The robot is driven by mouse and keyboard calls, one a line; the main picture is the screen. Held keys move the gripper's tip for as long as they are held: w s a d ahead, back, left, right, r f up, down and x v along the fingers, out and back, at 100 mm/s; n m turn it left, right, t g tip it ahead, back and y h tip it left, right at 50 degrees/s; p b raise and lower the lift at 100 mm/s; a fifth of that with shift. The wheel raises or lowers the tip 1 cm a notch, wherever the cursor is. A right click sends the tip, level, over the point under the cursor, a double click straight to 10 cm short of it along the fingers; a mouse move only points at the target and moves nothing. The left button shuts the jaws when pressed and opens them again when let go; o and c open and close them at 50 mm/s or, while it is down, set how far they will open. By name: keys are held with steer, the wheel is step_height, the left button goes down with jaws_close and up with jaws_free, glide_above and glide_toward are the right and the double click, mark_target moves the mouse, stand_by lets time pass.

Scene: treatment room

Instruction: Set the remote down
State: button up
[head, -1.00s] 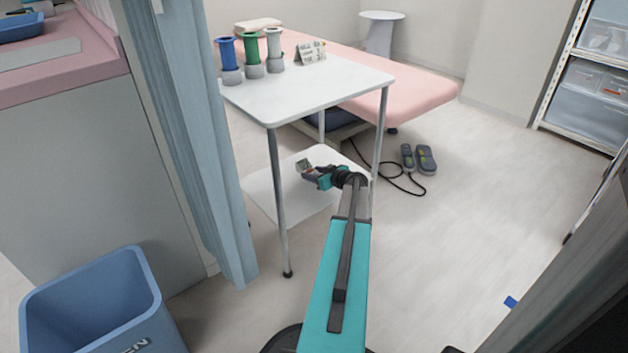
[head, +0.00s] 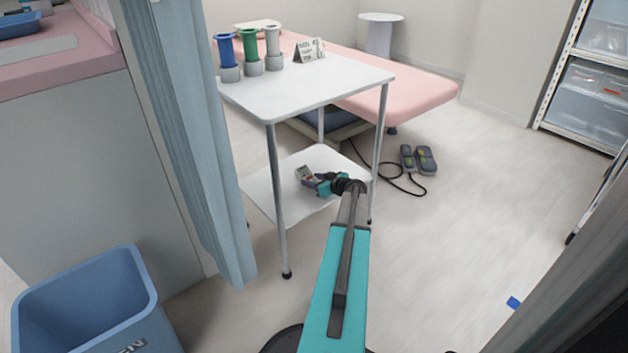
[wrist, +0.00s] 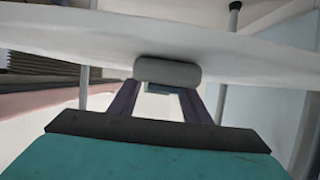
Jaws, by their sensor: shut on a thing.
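The remote (head: 304,174), grey with a pale face, is held at the end of my arm over the lower white shelf (head: 268,192) of the trolley table. My gripper (head: 316,180) is shut on it. In the wrist view the remote (wrist: 168,72) shows as a rounded grey end between the two dark purple fingers of my gripper (wrist: 160,90). A white surface lies close behind it there. I cannot tell whether the remote touches the shelf.
The white table top (head: 305,85) is above the shelf, with thin legs around it. Blue, green and white spools (head: 250,50) and a small sign (head: 310,50) stand on top. A foot pedal (head: 420,159) with a cable lies on the floor. A blue bin (head: 90,305) stands lower left.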

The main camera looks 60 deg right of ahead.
steer(key=o, duration=1.1)
steer(key=shift+r, duration=0.1)
steer(key=shift+r+p, duration=0.1)
steer(key=shift+p, duration=0.3)
steer(key=p+v, duration=0.3)
steer(key=v, duration=0.9)
